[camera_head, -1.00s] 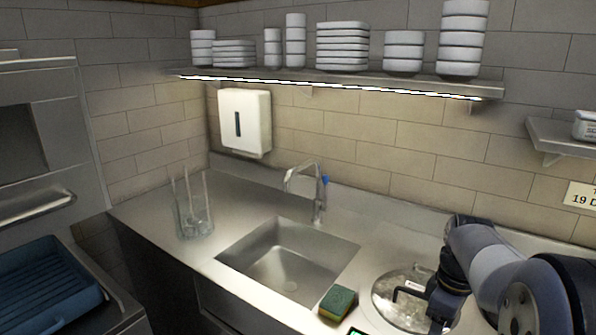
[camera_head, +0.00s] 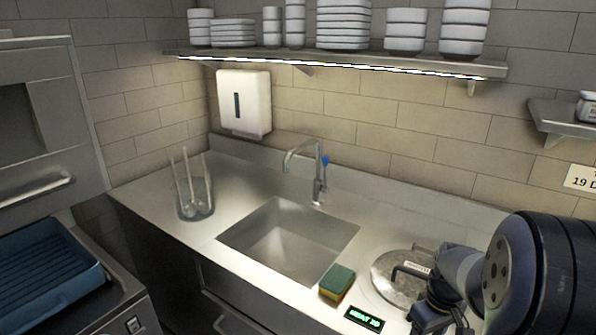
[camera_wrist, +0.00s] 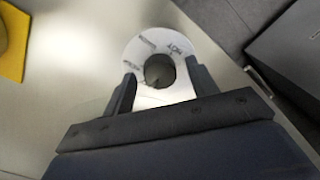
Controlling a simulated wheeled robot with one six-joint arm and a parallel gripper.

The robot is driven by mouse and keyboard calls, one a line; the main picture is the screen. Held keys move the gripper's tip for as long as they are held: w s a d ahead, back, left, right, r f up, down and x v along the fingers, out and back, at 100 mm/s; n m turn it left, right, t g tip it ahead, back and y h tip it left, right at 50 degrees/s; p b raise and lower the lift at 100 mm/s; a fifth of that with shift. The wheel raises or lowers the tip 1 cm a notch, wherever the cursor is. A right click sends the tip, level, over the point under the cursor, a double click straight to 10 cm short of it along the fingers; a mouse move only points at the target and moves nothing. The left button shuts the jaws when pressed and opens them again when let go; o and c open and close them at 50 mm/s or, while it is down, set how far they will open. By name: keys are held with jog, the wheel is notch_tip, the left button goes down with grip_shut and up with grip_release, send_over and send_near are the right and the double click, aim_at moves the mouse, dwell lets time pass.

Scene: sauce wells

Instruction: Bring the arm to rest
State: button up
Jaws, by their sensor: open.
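My gripper (camera_wrist: 162,85) shows in the wrist view with its two dark fingers apart. A white ring-shaped piece (camera_wrist: 143,46) with printed letters and a dark round centre lies beyond and between the fingertips. I cannot tell how far below them it is. In the head view my arm comes in from the lower right, and its wrist is low over the counter's front edge. The fingers are not clear there. A round metal lid (camera_head: 390,290) with a dark handle lies on the counter just left of my arm, partly hidden by it.
A green and yellow sponge (camera_head: 337,282) and a small lit display (camera_head: 364,319) are left of the lid. Further left are the sink (camera_head: 287,240), the tap (camera_head: 319,180) and a glass holder with utensils (camera_head: 194,198). A shelf (camera_head: 340,62) with stacked white dishes runs above.

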jog(key=m, duration=0.4)
jog(key=shift+m, duration=0.4)
jog(key=m, duration=0.4)
jog(key=shift+m, duration=0.3)
jog(key=m, duration=0.4)
jog(key=shift+m+t, duration=0.3)
jog(key=shift+s+m+b, duration=0.1)
jog(key=shift+m+b, duration=0.3)
jog(key=shift+m, duration=1.7)
